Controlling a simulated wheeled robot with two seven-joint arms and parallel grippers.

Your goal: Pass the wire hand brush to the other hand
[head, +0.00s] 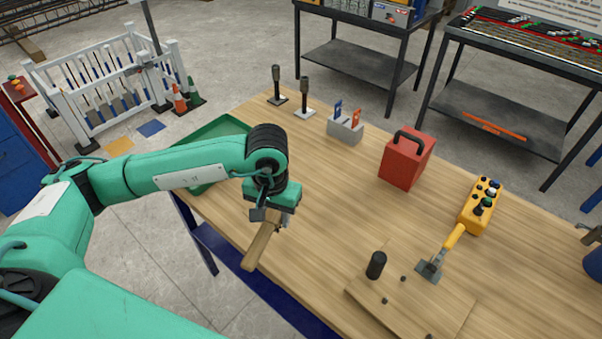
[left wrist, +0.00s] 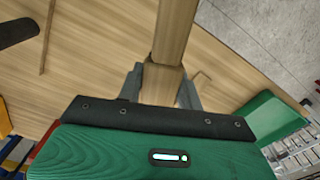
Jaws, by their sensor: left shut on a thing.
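The wire hand brush (head: 260,245) shows as a light wooden bar below my left gripper (head: 276,216), over the left part of the table. The bar slants down toward the table's front edge. In the left wrist view the wooden bar (left wrist: 175,32) runs between the two grey fingers of my left gripper (left wrist: 162,88), which is shut on it. The bristles cannot be made out. I cannot tell whether the brush touches the table. My right gripper is not in view.
The wooden table (head: 330,210) is clear around the brush. A green tray (head: 225,125) lies behind my left arm.

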